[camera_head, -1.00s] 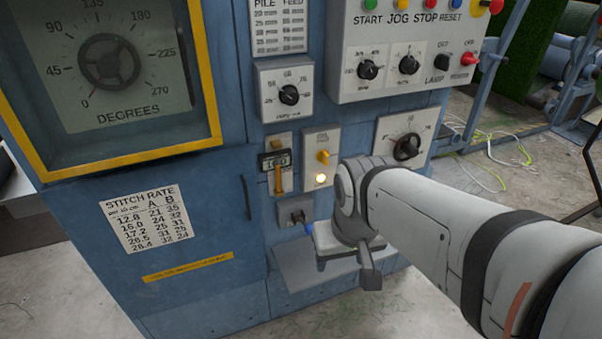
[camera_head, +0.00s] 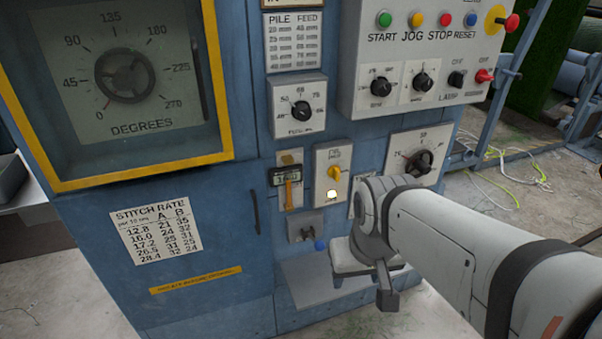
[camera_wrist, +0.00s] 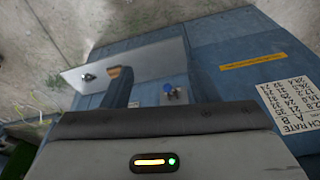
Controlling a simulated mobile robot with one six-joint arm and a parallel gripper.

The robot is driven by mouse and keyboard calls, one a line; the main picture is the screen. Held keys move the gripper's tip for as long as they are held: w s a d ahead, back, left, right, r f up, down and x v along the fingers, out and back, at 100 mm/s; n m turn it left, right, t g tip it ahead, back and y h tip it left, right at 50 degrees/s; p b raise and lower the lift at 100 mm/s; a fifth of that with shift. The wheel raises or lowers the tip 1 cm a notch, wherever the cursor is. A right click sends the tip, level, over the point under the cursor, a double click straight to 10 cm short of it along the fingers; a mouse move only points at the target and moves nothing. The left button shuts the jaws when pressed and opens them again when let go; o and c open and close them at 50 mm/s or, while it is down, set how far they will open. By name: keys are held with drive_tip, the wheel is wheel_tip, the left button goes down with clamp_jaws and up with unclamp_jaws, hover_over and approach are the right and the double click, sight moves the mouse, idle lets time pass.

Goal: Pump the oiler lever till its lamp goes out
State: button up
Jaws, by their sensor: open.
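The panel (camera_head: 320,160) that seems to be the oiler is on the blue cabinet, with a small label I cannot read surely. It bears a yellow lever (camera_head: 335,174) and, below it, a lit, pale bright lamp (camera_head: 332,194). My gripper (camera_wrist: 158,72) is open and empty in the wrist view, its two dark fingers apart over the grey shelf and the cabinet's lower front. In the head view my wrist, to the right of and below the lever, hides most of the gripper. I see no contact with the lever. The lever and lamp cannot be made out in the wrist view.
A counter (camera_head: 288,176) with a yellow handle is left of the panel. A round dial knob (camera_head: 419,162) is at right, close above my arm. Control boxes with knobs and buttons are higher up.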

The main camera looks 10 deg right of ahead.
clamp_jaws()
idle(0.4)
idle(1.1)
